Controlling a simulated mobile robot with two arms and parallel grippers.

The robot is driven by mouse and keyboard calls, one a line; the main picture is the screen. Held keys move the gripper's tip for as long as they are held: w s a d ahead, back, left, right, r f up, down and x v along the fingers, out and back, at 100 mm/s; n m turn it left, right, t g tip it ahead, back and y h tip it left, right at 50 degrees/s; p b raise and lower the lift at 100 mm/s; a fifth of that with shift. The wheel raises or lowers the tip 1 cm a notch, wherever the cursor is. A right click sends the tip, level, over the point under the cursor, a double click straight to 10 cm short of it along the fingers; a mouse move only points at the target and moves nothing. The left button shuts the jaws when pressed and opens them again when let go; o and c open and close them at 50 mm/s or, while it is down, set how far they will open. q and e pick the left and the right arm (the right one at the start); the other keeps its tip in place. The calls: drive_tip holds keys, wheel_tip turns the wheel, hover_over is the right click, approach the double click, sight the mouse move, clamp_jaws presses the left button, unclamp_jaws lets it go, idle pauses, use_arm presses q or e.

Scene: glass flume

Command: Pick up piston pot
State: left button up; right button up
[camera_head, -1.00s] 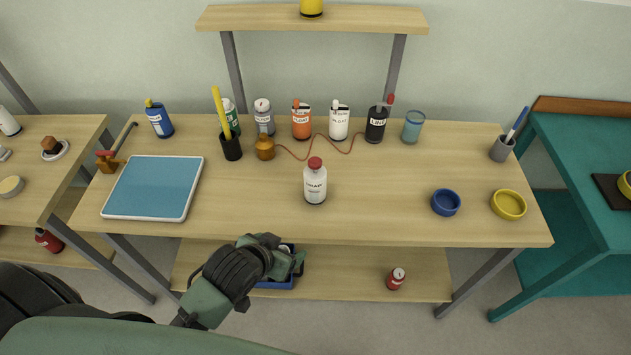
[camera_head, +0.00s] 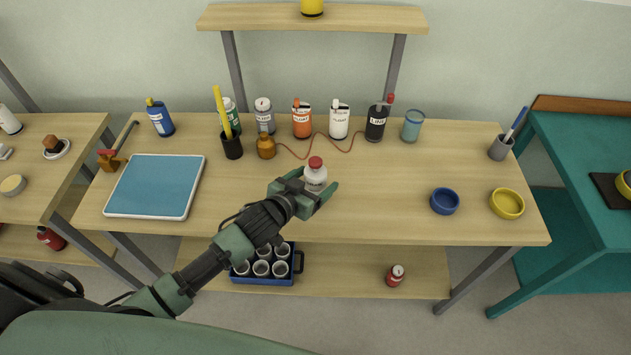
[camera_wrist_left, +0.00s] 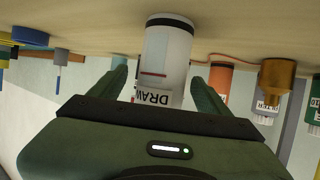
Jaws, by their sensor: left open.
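A white bottle with a red cap (camera_head: 316,174) stands upright on the middle of the wooden bench. Its label shows only partly in the left wrist view (camera_wrist_left: 168,60), with letters like "DRAW". I cannot read the name piston pot on any vessel. My left gripper (camera_head: 316,187) is open, with one finger on each side of this bottle. In the left wrist view the gripper (camera_wrist_left: 163,88) shows gaps between its fingers and the bottle. The gripper hides the bottle's lower part in the head view. My right gripper is not in view.
Behind stand an amber pot (camera_head: 266,147) with a reddish cord, an orange bottle (camera_head: 302,121), a white bottle (camera_head: 339,122) and a black bottle (camera_head: 376,124). A blue-topped tray (camera_head: 154,186) lies left; blue (camera_head: 445,202) and yellow (camera_head: 507,204) dishes sit right. Bench space right of the gripper is clear.

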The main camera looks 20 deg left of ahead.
use_arm(q)
drive_tip(key=shift+x, duration=1.85)
drive_tip(key=shift+a+r, duration=0.1)
drive_tip(key=shift+r, duration=0.05)
drive_tip(key=c, duration=1.3)
drive_tip(key=shift+c, duration=1.4)
drive_tip(key=shift+r, duration=0.1)
